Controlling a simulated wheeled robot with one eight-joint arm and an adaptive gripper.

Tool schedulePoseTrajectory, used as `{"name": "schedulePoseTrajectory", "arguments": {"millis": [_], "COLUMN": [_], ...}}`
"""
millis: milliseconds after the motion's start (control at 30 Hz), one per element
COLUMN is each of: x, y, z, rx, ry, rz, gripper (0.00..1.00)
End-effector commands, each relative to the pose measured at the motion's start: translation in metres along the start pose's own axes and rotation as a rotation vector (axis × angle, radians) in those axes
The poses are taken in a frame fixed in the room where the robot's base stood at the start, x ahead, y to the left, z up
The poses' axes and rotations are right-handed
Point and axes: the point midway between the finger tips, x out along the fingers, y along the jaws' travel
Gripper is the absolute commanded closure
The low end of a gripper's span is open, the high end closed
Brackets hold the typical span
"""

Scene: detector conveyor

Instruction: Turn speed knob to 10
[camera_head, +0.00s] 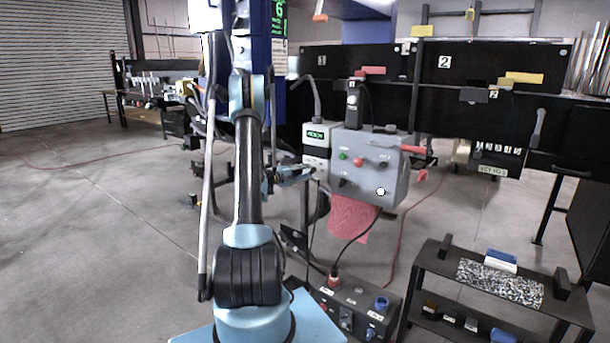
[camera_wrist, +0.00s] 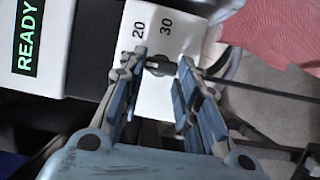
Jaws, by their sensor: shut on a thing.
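The speed knob (camera_wrist: 159,66) is a small dark knob on a white panel (camera_wrist: 156,18) in the wrist view. The marks 20 and 30 show beside it on the panel. No 10 mark is visible, and I cannot tell which mark the knob points at. My gripper (camera_wrist: 163,62) has its two blue fingers on either side of the knob, shut on it. In the head view my gripper (camera_head: 308,173) is at the lower part of the white control unit (camera_head: 316,152), where the knob is too small or hidden to make out.
A green READY display (camera_wrist: 27,38) is on the same unit. A grey control box (camera_head: 369,181) with red and green buttons stands just right of my gripper. A pink cloth (camera_head: 352,218) hangs below it. Cables run down to a black switch box (camera_head: 352,298) on the floor.

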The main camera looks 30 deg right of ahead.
Motion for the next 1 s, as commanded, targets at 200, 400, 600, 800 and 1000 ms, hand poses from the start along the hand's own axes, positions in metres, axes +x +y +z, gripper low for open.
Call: {"name": "schedulePoseTrajectory", "arguments": {"millis": [200,400,600,800,1000], "x": [-0.001,0.000,-0.004,-0.032,-0.071], "y": [-0.001,-0.001,0.000,-0.001,-0.001], "z": [-0.001,0.000,0.000,-0.001,-0.002], "rx": [0.002,0.002,0.001,0.001,0.001], "ry": [0.003,0.001,0.000,0.003,0.004], "rz": [-0.003,-0.002,-0.001,-0.001,-0.002], "gripper": [0.50,0.50,0.50,0.50,0.50]}}
